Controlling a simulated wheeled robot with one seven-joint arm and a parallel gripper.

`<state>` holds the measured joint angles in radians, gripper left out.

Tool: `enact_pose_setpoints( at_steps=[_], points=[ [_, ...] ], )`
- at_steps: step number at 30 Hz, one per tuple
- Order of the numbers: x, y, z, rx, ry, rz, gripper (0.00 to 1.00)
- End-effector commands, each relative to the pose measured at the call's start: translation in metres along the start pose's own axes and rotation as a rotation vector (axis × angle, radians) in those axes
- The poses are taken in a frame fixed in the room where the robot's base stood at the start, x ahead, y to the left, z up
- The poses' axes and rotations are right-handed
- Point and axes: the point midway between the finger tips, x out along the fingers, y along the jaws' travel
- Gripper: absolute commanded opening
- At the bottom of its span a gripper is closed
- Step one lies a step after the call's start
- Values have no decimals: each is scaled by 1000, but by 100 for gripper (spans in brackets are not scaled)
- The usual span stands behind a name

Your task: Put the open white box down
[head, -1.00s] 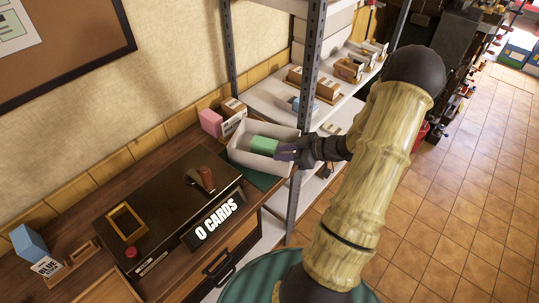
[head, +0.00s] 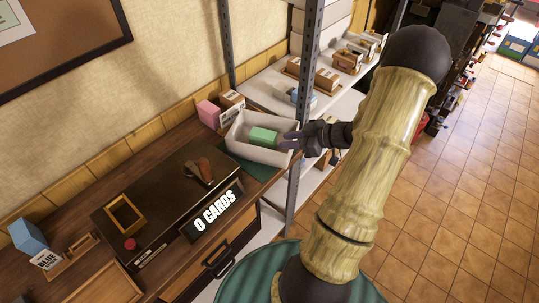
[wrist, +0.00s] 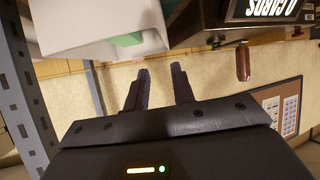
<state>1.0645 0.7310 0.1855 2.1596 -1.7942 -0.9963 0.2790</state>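The open white box (head: 255,153) stands upright on a dark green mat (head: 240,167) at the right end of the wooden counter. A green block (head: 263,137) lies inside it. My gripper (head: 291,141) is just right of the box, at its right rim, with its dark fingers spread. In the wrist view my gripper (wrist: 161,88) shows two fingers apart with nothing between them. The box (wrist: 80,30) is beyond the fingertips there, at the upper left, and seems clear of them.
A metal shelf post (head: 308,100) stands close by my gripper. Pink (head: 208,114) and brown (head: 231,100) boxes sit behind the white box. A dark card press (head: 165,205) with an "0 CARDS" sign (head: 213,215) is to the left. Shelves with small boxes are behind.

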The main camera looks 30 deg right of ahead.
Motion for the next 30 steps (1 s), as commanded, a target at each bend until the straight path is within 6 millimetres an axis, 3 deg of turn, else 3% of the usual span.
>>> enact_pose_setpoints(
  at_steps=[8, 14, 20, 30],
  points=[
    [39, 14, -42, 9, -241, 229, 25],
    [47, -3, -69, 85, -422, 396, 25],
    [42, -54, -86, 221, -581, 495, 25],
    [20, -189, -96, 532, -793, 452, 25]
  ],
)
